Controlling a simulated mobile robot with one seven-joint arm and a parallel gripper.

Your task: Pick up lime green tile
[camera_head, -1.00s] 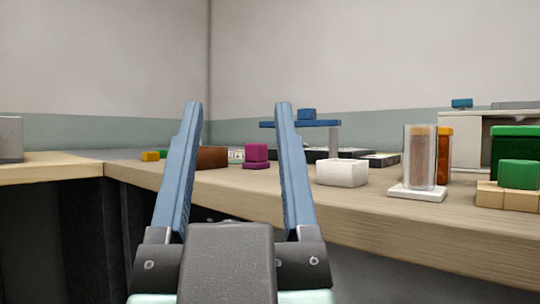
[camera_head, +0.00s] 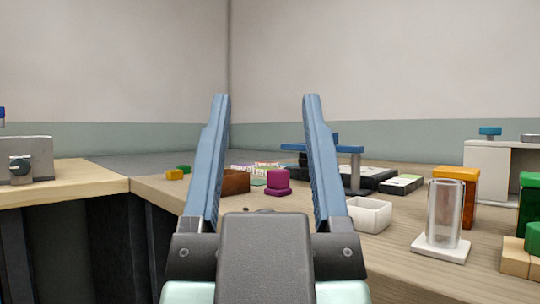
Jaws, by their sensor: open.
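My gripper (camera_head: 265,97) is open and empty, its two blue fingers pointing up and away, in front of the wooden counter. I cannot clearly pick out a lime green tile. A small flat pale green patch (camera_head: 258,181) lies on the counter between the brown box and the magenta blocks, seen between my fingers; it is too small to identify. A small green block (camera_head: 184,168) sits beside a yellow block (camera_head: 174,174), left of my left finger. My fingers hide parts of the counter.
Magenta blocks (camera_head: 278,183), a brown box (camera_head: 236,182) and a white open box (camera_head: 367,213) stand on the counter (camera_head: 320,232). A glass cylinder (camera_head: 444,212) stands on a white base at right. A blue-topped stand (camera_head: 352,150) is behind.

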